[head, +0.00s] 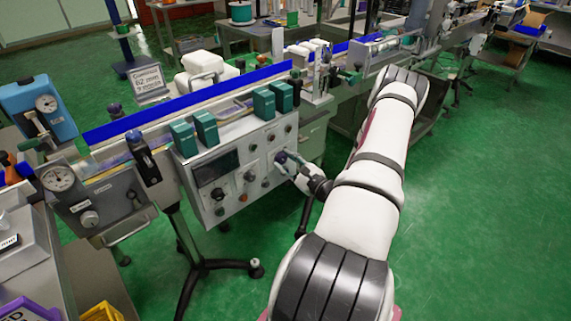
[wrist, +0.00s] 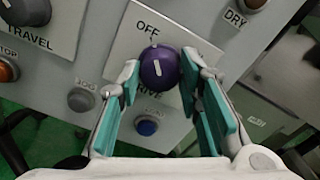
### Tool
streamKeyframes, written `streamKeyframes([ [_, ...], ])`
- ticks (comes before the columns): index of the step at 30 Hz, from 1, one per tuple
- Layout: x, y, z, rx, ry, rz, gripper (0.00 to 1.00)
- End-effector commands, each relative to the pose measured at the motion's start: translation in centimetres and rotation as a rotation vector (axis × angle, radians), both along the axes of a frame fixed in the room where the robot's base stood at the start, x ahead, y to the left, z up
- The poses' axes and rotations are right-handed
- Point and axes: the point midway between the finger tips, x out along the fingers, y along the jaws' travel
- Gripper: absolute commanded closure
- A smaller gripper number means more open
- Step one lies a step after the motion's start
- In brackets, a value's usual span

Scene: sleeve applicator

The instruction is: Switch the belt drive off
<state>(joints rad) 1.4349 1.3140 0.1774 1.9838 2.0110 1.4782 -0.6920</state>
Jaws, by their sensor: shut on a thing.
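The belt drive switch is a purple rotary knob (wrist: 160,66) on a light plate marked OFF above it and "...RIVE" below, partly covered. In the wrist view its white pointer line sits at its upper part, toward the OFF lettering. My gripper (wrist: 158,80) has its teal-padded fingers on both sides of the knob, shut on it. In the head view my gripper (head: 283,163) is at the right part of the grey control panel (head: 232,197), its fingers small and partly hidden.
In the wrist view a blue button (wrist: 147,127) and a grey button (wrist: 80,99) sit below the knob. The TRAVEL knob (wrist: 26,10) is at upper left, the DRY knob (wrist: 254,3) at upper right. A black tripod stand (head: 198,265) supports the panel; green floor is clear at right.

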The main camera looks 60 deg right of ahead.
Motion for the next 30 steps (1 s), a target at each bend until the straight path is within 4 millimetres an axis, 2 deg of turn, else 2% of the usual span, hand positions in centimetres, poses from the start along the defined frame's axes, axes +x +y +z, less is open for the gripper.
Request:
streamKeyframes([
  [9, -0.02, 0.00, -0.04, -0.083, 0.021, 0.000, 0.95],
  [23, -0.03, 0.01, -0.02, -0.092, 0.023, 0.000, 0.95],
  [24, -0.03, 0.01, -0.02, -0.092, 0.024, 0.000, 0.59],
  [26, -0.03, 0.01, -0.01, -0.092, 0.024, 0.000, 0.47],
  [30, -0.02, 0.01, -0.01, -0.091, 0.023, 0.000, 0.47],
])
